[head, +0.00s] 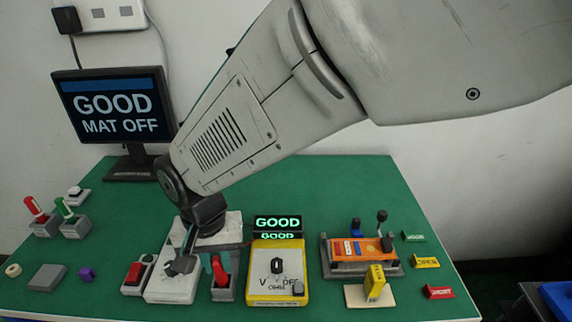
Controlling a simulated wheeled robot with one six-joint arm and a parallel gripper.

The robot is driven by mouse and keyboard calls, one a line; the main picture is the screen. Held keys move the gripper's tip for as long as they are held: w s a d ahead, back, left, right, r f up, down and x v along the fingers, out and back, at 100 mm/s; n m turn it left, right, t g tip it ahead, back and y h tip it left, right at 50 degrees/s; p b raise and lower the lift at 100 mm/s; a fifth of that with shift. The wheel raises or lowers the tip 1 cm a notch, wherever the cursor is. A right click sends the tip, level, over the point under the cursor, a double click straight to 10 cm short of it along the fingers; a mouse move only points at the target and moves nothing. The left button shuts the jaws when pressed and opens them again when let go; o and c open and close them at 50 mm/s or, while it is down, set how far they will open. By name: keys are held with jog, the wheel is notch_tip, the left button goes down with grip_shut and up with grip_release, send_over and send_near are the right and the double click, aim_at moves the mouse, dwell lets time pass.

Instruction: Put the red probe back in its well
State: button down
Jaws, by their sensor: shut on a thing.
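I cannot tell from this view how deep the probe sits in the block.
A white box (172,288) and a red rocker switch (135,272) stand left of the gripper. A yellow meter (278,284) stands close on the right. An orange fixture (359,249) is farther right. Red (34,206) and green (64,208) handles lean far left.

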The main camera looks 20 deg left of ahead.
jog(key=shift+f, duration=0.25)
jog(key=c, duration=1.3)
grip_release()
notch_tip(320, 180, up, 12)
jog(key=w+d+r+m, duration=0.1)
jog(key=w+d+r, duration=0.25)
jog(key=d, duration=0.45)
jog(key=w+d+r+m, duration=0.15)
jog(key=w+d, duration=0.25)
jog(key=d, duration=0.4)
jog(key=s+d+r+m+t, duration=0.1)
jog(key=d, duration=1.1)
jog(key=s+d+r, duration=0.1)
jog(key=s+d, duration=0.1)
jog(key=d, duration=1)
jog(key=s+d+f+m, duration=0.1)
jog(key=s+d+f, duration=0.2)
jog(key=s+d, duration=0.5)
jog(key=shift+d+f, duration=0.2)
jog(key=shift+d, duration=0.45)
